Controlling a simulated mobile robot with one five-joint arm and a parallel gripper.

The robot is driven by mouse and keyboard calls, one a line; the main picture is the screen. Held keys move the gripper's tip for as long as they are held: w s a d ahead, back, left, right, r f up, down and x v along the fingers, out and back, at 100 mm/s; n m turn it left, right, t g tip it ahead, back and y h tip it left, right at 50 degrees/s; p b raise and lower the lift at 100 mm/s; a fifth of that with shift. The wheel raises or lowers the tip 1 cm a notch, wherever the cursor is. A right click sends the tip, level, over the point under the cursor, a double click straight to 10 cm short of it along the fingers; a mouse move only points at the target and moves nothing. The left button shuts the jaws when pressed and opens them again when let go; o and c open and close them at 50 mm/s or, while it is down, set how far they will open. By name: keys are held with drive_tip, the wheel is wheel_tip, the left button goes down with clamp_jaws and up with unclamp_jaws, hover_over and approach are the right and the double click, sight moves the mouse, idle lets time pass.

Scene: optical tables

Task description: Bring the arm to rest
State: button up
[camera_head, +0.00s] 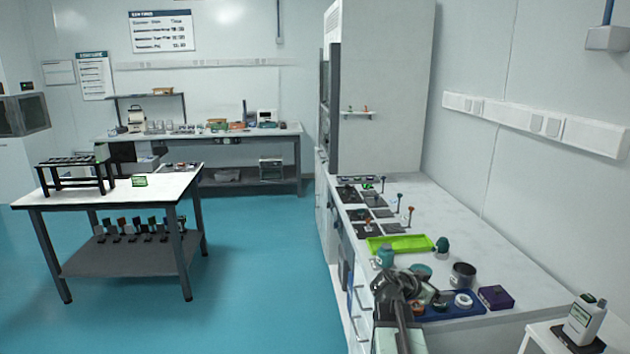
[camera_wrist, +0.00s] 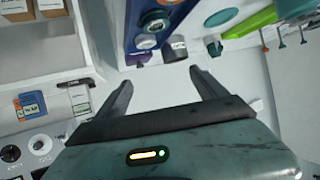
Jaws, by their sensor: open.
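My gripper (camera_wrist: 160,78) is open in the wrist view. Its two dark fingers are spread, with nothing between them but a pale surface behind. In the head view my arm (camera_head: 393,318) rises from the bottom of the picture at the near front edge of the right-hand bench (camera_head: 470,248). It covers part of the blue tray (camera_head: 462,309) from this view. The fingers cannot be made out clearly in the head view.
A green tray (camera_head: 399,243), a dark cup (camera_head: 463,275) and a purple box (camera_head: 495,297) stand on the bench near my arm. The cup shows beyond the fingers in the wrist view (camera_wrist: 175,47). A white table (camera_head: 117,190) stands left; the blue floor (camera_head: 262,265) between is clear.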

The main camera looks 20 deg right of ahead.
drive_tip(key=w+a+f+n+y, duration=0.2)
drive_tip(key=a+f, duration=0.1)
drive_tip(key=a, duration=0.7)
drive_tip(key=w+a+f+n+t+y, duration=0.1)
drive_tip(key=w+a+f+n+y, duration=0.15)
drive_tip(key=a, duration=0.65)
drive_tip(key=w+a+f+n+y, duration=0.2)
drive_tip(key=a+f, duration=0.1)
drive_tip(key=a, duration=0.7)
drive_tip(key=s+a+f+n+g+y, duration=0.2)
drive_tip(key=s+a+n+y, duration=0.1)
drive_tip(key=a, duration=0.5)
drive_tip(key=s+a+f+n+g+y, duration=0.1)
drive_tip(key=s+a+f+n+y, duration=0.2)
drive_tip(key=s+a+n, duration=0.3)
drive_tip(key=a+n, duration=0.1)
drive_tip(key=a, duration=0.2)
drive_tip(key=shift+g, duration=0.4)
drive_tip(key=shift+s+a, duration=0.1)
